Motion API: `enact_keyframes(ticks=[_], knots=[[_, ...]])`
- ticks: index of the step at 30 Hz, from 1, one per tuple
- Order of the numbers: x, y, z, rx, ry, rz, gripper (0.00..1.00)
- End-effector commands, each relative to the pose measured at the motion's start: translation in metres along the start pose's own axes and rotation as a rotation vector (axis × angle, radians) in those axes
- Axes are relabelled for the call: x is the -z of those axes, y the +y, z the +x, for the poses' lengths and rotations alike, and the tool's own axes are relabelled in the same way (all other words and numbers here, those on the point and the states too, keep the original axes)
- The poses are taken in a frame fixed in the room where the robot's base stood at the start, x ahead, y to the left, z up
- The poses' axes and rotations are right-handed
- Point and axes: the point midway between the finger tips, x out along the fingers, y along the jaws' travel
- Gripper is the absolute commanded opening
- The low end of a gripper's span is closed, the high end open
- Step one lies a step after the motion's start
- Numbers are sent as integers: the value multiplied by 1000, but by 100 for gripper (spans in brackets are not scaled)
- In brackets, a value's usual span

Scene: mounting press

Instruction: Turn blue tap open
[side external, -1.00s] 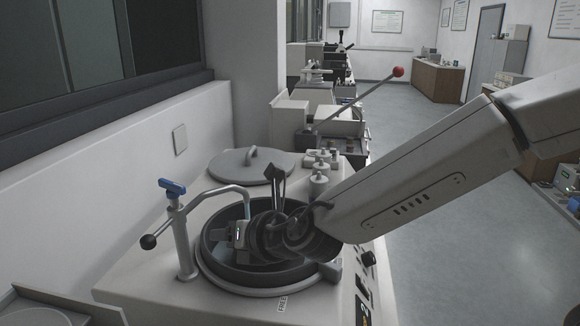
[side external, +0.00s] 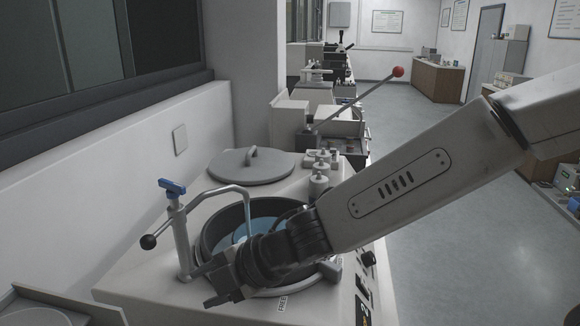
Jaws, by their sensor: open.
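The blue tap handle (side external: 172,187) sits on top of a grey upright pipe (side external: 182,240) at the left of the machine. A curved spout (side external: 225,190) runs from the pipe over a round dark bowl (side external: 215,218). A pale blue stream falls from the spout, and blue water (side external: 262,222) shows in the bowl. My gripper (side external: 215,292) is open, in front of the bowl's near left rim, low and to the right of the pipe's foot. It is apart from the blue handle, which is higher up. My wrist hides the near part of the bowl.
A black ball knob (side external: 148,242) sticks out left of the pipe. A grey round lid (side external: 250,166) lies behind the bowl. Small weights (side external: 319,180) stand right of the lid. A long red-tipped lever (side external: 398,72) rises behind. The wall closes off the left.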

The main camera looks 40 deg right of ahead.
Motion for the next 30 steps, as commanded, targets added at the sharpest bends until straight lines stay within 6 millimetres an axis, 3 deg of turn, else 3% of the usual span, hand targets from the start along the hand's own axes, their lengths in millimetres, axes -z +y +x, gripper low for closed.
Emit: enact_keyframes(ticks=[14,20,30], knots=[[24,47,-8,-229,217,565,51],[19,74,-17,-367,284,788,51],[-8,108,-37,-613,345,1100,51]])
